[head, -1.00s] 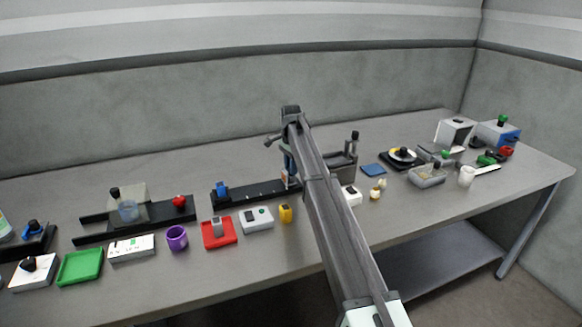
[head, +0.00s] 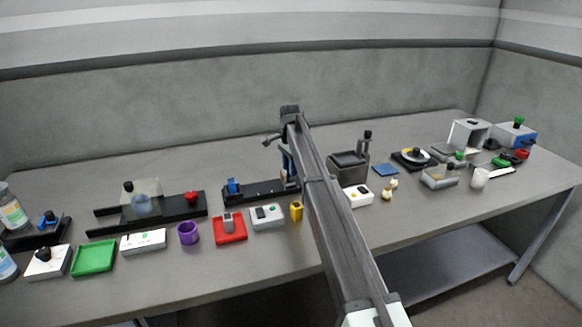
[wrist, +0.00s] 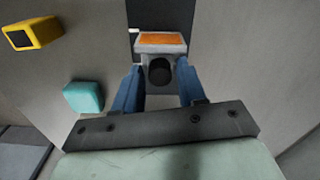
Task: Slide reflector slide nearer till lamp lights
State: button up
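The black rail (head: 250,194) lies across the middle of the table, with a blue block (head: 234,187) at its left end. My gripper (head: 289,180) is low at the rail's right end, partly hidden by my arm. In the wrist view the reflector slide (wrist: 160,41) shows an orange face, a grey body and a dark round knob. The blue fingers of my gripper (wrist: 160,75) stand on either side of its grey body. I cannot tell whether they press on it. A white box (head: 267,216) stands in front of the rail; whether it bears a lit lamp is unclear.
A yellow block (head: 296,211) stands near the rail's front right and shows in the wrist view (wrist: 32,33), with a teal block (wrist: 84,97). A red tray (head: 230,229) and purple cup (head: 188,233) are in front. A grey bin (head: 348,170) stands right of my arm.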

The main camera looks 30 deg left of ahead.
jog(key=shift+o, duration=1)
jog(key=shift+r, duration=0.1)
notch_tip(320, 180, up, 14)
jog(key=shift+f, duration=0.2)
